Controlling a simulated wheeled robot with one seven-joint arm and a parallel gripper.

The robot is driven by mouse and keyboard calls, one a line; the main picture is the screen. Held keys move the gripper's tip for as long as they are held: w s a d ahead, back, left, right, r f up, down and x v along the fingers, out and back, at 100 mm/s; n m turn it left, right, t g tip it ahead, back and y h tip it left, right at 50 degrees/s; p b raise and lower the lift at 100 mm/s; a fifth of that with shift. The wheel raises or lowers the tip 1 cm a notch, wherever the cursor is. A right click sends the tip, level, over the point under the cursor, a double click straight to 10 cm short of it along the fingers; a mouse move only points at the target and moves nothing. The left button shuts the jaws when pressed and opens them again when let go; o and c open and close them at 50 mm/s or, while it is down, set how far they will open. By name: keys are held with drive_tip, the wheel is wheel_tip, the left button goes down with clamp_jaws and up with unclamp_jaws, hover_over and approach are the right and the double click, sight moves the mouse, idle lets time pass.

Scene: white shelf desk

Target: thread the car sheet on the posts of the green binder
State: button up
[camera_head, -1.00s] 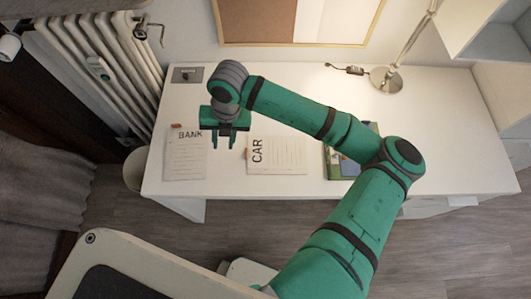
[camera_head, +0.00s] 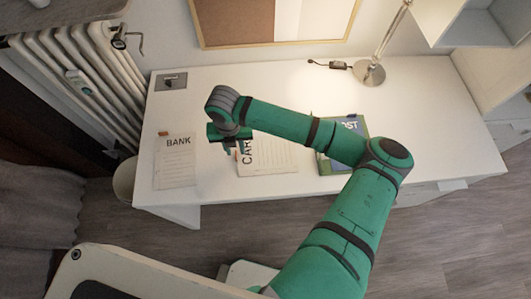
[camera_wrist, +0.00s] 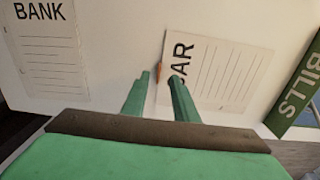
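The white car sheet (camera_head: 272,158) lies on the desk in the middle, its lettering along its left edge; it also shows in the wrist view (camera_wrist: 225,75). The green binder is at the right in the wrist view (camera_wrist: 297,88), showing a strip lettered BILLS. In the head view my arm partly covers the green item (camera_head: 330,166) right of the sheet. My gripper (camera_head: 232,147) is over the sheet's left edge. In the wrist view my gripper (camera_wrist: 160,77) is open, fingers apart; the right finger hides the first letter of CAR. Binder posts are not visible.
A bank sheet (camera_head: 175,168) lies to the left on the white desk (camera_head: 215,185). A lamp base (camera_head: 369,72) stands at the back right. The desk behind the sheets is largely clear.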

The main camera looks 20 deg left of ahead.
sight(236, 154)
drive_tip(key=shift+s+a+f, duration=0.1)
drive_tip(key=shift+f, duration=0.5)
drive_tip(key=shift+s+a+f, duration=0.1)
drive_tip(key=shift+f, duration=0.45)
drive_tip(key=shift+w+d+f, duration=0.15)
drive_tip(key=shift+f, duration=0.2)
drive_tip(key=shift+c, duration=0.4)
clamp_jaws()
drive_tip(key=shift+r, duration=0.1)
